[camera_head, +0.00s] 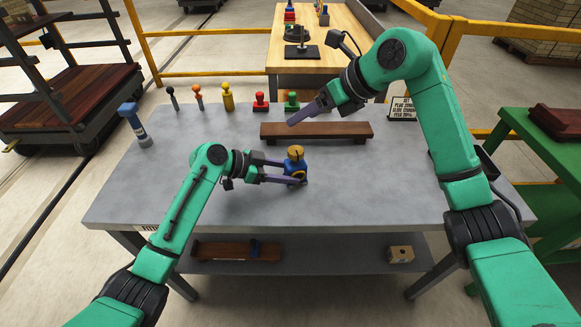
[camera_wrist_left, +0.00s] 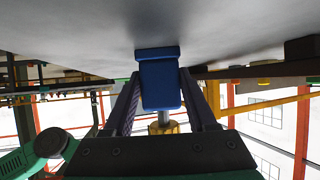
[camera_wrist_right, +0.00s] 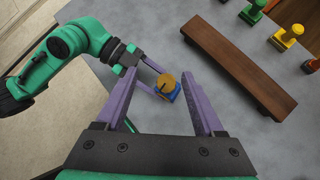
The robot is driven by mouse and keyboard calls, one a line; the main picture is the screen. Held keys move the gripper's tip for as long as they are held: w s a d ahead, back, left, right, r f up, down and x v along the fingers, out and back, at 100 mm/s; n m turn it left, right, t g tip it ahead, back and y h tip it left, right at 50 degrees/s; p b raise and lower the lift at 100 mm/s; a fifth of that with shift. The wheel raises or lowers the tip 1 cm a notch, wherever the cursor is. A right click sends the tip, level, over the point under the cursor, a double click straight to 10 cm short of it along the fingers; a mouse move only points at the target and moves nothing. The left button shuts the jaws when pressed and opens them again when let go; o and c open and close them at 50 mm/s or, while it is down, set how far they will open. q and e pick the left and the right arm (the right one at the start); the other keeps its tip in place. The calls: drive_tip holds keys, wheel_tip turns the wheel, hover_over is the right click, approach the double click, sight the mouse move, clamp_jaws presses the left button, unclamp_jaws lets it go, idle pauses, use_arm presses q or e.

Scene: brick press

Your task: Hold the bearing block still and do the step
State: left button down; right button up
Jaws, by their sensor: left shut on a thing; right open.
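The bearing block (camera_head: 297,170) is a small blue block with a brass-coloured round top (camera_head: 296,152). The left wrist view shows the blue body (camera_wrist_left: 160,82) between the fingers, with a brass part (camera_wrist_left: 163,127) on a shaft. My right gripper (camera_head: 300,116) is open and empty, behind and above the block. In the right wrist view the brass top (camera_wrist_right: 166,82) shows between the open fingers, which are apart from it.
A long brown wooden bar (camera_head: 330,131) lies behind the block. Several coloured knobs and stamps, including a red one (camera_head: 261,102), line the back edge. A blue-handled tool (camera_head: 133,124) stands at the left. A sign (camera_head: 402,108) stands back right. The front of the table is clear.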

sight(298, 149)
drive_tip(key=f+h, duration=0.1)
drive_tip(key=f, duration=0.3)
drive_tip(key=w+a+f+h, duration=0.1)
drive_tip(key=f, duration=0.3)
drive_tip(key=w+a+f+h, duration=0.1)
drive_tip(key=f, duration=0.4)
drive_tip(key=shift+a+n+g, duration=0.2)
drive_tip(key=shift+n+g, duration=0.1)
drive_tip(key=shift+n, duration=0.1)
drive_tip(key=c, duration=0.8)
drive_tip(key=n+g+y, duration=0.1)
drive_tip(key=n+g, duration=0.1)
drive_tip(key=n, duration=0.3)
drive_tip(key=shift+d+r, duration=0.1)
drive_tip(key=shift+c, duration=0.2)
drive_tip(key=n+g, duration=0.1)
drive_tip(key=n, duration=0.2)
drive_tip(key=n+g, duration=0.2)
drive_tip(key=n, duration=0.1)
drive_tip(key=shift+n+g, duration=0.3)
drive_tip(key=shift+n, duration=0.1)
